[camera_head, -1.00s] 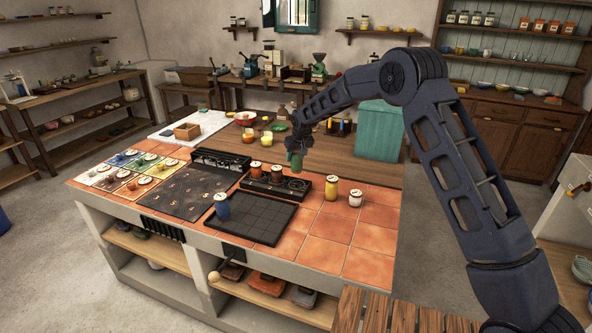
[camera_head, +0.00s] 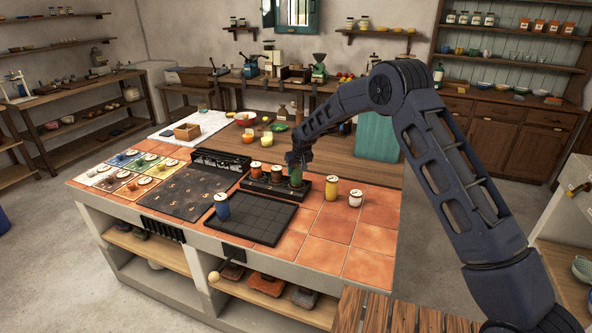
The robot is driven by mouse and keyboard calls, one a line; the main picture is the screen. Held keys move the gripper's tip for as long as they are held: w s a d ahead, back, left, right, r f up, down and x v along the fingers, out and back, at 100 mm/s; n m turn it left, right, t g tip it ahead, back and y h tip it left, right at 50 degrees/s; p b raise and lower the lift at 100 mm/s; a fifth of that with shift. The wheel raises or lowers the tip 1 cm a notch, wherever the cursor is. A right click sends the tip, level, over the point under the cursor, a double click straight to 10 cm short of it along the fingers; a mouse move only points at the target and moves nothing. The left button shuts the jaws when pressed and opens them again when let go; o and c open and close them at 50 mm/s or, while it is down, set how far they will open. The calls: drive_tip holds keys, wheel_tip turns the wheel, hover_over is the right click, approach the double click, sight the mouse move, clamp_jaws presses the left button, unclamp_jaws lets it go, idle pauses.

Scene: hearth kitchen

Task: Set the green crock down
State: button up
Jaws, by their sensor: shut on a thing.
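My gripper (camera_head: 297,163) is shut on the green crock (camera_head: 296,178). The crock is upright at the right end of a black rack (camera_head: 262,188) on the tiled counter. It looks to be in or just above the rack's right-hand place; I cannot tell whether it touches the bottom. My gripper hides the crock's top.
A yellow jar (camera_head: 331,190) and a white jar (camera_head: 355,198) stand right of the rack. A blue jar (camera_head: 222,206) stands at the left of a black gridded tray (camera_head: 250,222) in front. The tiles (camera_head: 330,225) at the front right are clear.

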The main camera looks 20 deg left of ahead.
drive_tip(key=o, duration=1.2)
drive_tip(key=shift+f, duration=0.1)
drive_tip(key=shift+o, duration=0.2)
drive_tip(key=v, duration=1.2)
